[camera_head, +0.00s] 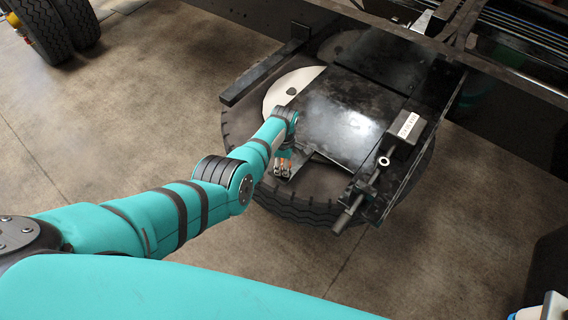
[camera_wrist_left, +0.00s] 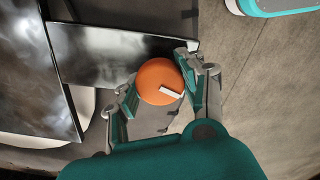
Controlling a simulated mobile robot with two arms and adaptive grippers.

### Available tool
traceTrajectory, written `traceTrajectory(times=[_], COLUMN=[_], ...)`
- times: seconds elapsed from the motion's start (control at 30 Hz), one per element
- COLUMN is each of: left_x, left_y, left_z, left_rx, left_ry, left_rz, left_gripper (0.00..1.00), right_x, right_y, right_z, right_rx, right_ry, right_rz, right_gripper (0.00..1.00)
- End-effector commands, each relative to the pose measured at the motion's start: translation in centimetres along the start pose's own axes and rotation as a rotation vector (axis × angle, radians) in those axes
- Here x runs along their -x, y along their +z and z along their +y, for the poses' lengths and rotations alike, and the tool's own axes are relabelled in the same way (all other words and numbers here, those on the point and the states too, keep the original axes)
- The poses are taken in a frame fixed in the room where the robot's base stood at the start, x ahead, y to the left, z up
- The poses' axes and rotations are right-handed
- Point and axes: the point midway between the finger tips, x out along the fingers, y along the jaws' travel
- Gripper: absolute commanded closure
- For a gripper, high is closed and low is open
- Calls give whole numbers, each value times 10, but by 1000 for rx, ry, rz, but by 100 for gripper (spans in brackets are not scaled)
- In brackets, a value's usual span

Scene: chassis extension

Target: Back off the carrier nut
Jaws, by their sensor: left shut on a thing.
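The carrier nut (camera_wrist_left: 158,79) shows in the left wrist view as a round orange knob with a short white bar mark on its face. My left gripper (camera_wrist_left: 160,95) has a finger on each side of the nut and is shut on it. In the head view my left gripper (camera_head: 284,165) reaches down to the near edge of the carrier's dark plate (camera_head: 335,118); the nut is hardly visible there, hidden by the gripper and wrist. My right gripper is not in view.
A spare tyre (camera_head: 300,205) lies under the plate, with a pale wheel disc (camera_head: 285,88) at its left. A box-and-rod mechanism (camera_head: 405,128) stands to the right. Dark chassis rails (camera_head: 400,38) cross above.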

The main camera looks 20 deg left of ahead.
Motion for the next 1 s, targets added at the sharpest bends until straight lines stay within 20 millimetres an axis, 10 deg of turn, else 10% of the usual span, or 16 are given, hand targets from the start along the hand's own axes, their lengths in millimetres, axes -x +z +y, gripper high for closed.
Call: traceTrajectory(times=[0.23,0.27,0.47,1.0], left_x=[5,5,4,17], left_y=[-1,-1,-1,0], left_z=[6,6,4,2], left_rx=[0,0,0,0], left_ry=[14,14,10,6], left_rz=[2,2,1,-1], left_gripper=[93,59,33,33], right_x=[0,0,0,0], right_y=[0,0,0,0], right_z=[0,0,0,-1], right_rx=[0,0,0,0], right_ry=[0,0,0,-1], right_rz=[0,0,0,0], right_gripper=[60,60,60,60])
